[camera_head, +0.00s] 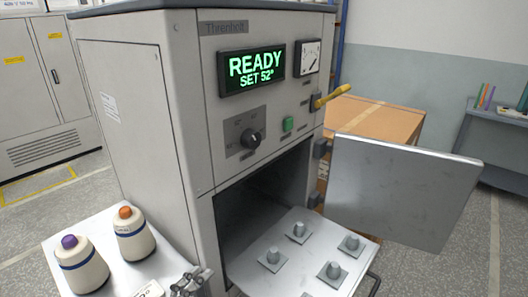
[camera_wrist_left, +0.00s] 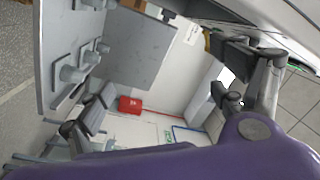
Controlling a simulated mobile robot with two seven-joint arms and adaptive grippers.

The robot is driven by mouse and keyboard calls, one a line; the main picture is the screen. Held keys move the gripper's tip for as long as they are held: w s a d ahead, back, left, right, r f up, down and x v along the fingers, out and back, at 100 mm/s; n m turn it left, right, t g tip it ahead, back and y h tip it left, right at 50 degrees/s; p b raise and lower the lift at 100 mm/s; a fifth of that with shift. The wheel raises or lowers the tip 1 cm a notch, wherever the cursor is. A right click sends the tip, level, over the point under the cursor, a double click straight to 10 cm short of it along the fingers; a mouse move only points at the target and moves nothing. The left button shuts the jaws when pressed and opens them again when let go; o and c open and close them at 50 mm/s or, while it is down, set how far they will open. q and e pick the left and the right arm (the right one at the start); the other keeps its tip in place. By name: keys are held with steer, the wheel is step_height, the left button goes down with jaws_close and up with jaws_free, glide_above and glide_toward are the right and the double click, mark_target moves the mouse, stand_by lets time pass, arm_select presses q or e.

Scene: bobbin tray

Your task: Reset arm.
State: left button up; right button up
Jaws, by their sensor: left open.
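My left gripper (camera_head: 190,284) shows only in part at the bottom edge of the head view, just left of the pegged tray (camera_head: 262,287). In the left wrist view my left gripper (camera_wrist_left: 160,82) has its fingers spread wide with nothing between them. The pegged tray also shows at the left of that view (camera_wrist_left: 52,42). In the head view the tray sticks out of the chamber mouth, and its several grey pegs are bare. My right gripper is in neither view.
The grey cabinet (camera_head: 140,110) has a lit display (camera_head: 252,69) reading READY SET 52°. Its door (camera_head: 400,190) stands open to the right. A purple-topped bobbin (camera_head: 80,268) and an orange-topped bobbin (camera_head: 133,238) stand on a white surface (camera_head: 100,222) at left. A cardboard box (camera_head: 385,118) is behind the door.

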arm_select(q)
steer(key=s+a+f+n+g+y, duration=0.3)
steer(key=s+f+n, duration=0.5)
steer(key=s+f, duration=0.3)
steer(key=s+a+f+n+g+y+p, duration=0.1)
steer(key=s+a+f+n+g+y, duration=0.2)
steer(key=s+a+f+n+y, duration=0.2)
steer(key=s+f+n+y, duration=0.2)
steer(key=s+f+n, duration=0.2)
steer(key=s+f, duration=0.2)
steer(key=shift+a+f+n+y, duration=0.2)
steer(key=shift+a+n+y, duration=0.1)
steer(key=shift+a+y, duration=0.1)
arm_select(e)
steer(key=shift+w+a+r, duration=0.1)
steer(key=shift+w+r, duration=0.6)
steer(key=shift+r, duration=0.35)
arm_select(q)
steer(key=shift+w, duration=0.1)
